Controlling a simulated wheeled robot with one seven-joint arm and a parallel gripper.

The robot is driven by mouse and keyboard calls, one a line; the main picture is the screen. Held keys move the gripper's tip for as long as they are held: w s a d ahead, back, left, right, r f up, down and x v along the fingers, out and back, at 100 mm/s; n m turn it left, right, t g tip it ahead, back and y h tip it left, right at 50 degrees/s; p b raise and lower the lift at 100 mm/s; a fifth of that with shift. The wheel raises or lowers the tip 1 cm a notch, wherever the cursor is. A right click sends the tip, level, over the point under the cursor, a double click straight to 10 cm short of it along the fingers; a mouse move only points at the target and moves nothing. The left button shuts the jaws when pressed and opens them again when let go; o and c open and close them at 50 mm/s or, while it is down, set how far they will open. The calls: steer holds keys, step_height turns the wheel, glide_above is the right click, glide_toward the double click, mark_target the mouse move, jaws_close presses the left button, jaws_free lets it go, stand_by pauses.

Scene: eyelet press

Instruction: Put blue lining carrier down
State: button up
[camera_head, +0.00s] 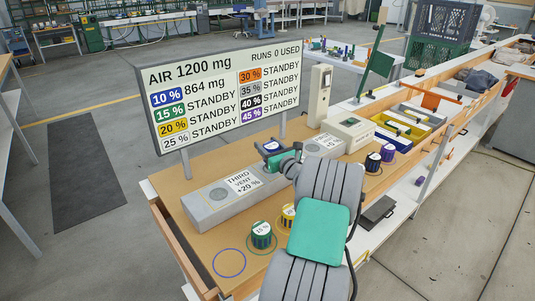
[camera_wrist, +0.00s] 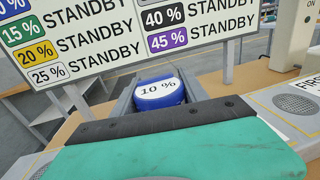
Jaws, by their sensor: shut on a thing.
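The blue lining carrier (camera_wrist: 160,92), a round piece with a white top reading 10 %, sits between the finger pads of my gripper (camera_wrist: 158,94) in the wrist view. My gripper is shut on it. In the head view, the carrier (camera_head: 271,146) shows small at the far end of my gripper (camera_head: 271,149), by the grey vent blocks and below the sign. Whether it touches a surface beneath is hidden. An empty blue ring (camera_head: 229,263) is marked on the near left of the tabletop.
A grey block labelled THIRD VENT +20 % (camera_head: 215,203) lies left of my arm. A green carrier (camera_head: 261,236) and a yellow carrier (camera_head: 288,217) stand near the front. A purple carrier (camera_head: 387,153) stands right. The sign (camera_head: 225,95) reads 10 % 864 mg, others STANDBY.

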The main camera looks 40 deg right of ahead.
steer(key=shift+w+d+f, duration=0.1)
steer(key=shift+w+f, duration=0.05)
steer(key=shift+f, duration=0.8)
steer(key=shift+w+d+f, duration=0.1)
steer(key=shift+f, duration=0.8)
steer(key=shift+f, duration=0.2)
steer(key=o, duration=1.4)
steer(key=shift+r, duration=0.3)
steer(key=b+v, duration=0.1)
steer(key=v, duration=1.1)
steer(key=shift+a, duration=0.1)
